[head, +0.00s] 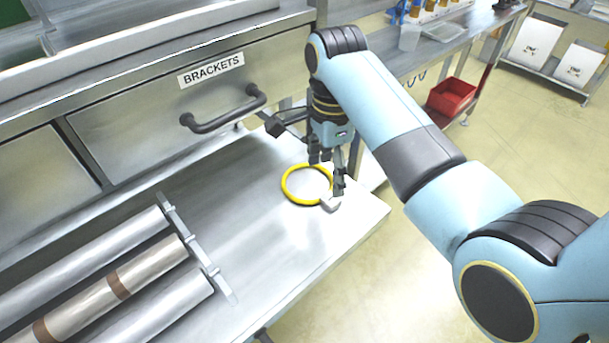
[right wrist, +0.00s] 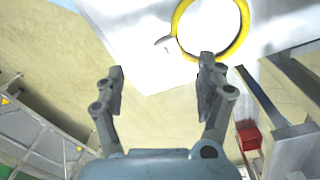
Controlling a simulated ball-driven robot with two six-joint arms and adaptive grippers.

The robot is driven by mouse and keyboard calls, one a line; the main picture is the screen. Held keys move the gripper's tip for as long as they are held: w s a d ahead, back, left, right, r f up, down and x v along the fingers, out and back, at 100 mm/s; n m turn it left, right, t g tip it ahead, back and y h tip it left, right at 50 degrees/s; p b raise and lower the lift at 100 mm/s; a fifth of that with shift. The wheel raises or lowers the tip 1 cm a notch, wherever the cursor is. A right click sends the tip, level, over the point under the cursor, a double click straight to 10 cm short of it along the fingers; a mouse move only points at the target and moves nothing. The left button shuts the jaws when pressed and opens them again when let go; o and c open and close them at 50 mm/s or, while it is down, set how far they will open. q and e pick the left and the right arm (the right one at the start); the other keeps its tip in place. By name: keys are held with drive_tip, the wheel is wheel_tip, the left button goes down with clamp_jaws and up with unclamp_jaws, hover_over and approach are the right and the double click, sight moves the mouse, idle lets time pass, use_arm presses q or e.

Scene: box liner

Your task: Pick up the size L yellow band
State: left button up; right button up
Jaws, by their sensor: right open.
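The yellow band (head: 287,188) is a ring lying on the metal shelf near its right end. A small pale tag or block sits at its rim, at the lower right in the head view. My right gripper (head: 327,172) is over the right part of the band in the head view and hides some of it. In the right wrist view the gripper (right wrist: 160,80) is open with nothing between its fingers, and the band (right wrist: 243,42) lies beyond the fingertips, toward the upper right. Any size mark on the band cannot be read. My left gripper is not in view.
A drawer labelled BRACKETS (head: 155,88) with a dark handle (head: 222,112) is behind the shelf (head: 235,240). Several rolls (head: 115,290) lie at the lower left. A red bin (head: 451,97) stands at the right. The shelf between rolls and band is clear.

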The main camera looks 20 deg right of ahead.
drive_tip(key=w+r+m, duration=0.1)
drive_tip(key=w, duration=0.1)
hover_over(318, 204)
wheel_tip(318, 204, down, 4)
drive_tip(key=shift+r, duration=0.15)
wheel_tip(318, 204, down, 6)
drive_tip(key=shift+w+f, duration=0.1)
clamp_jaws()
idle(0.5)
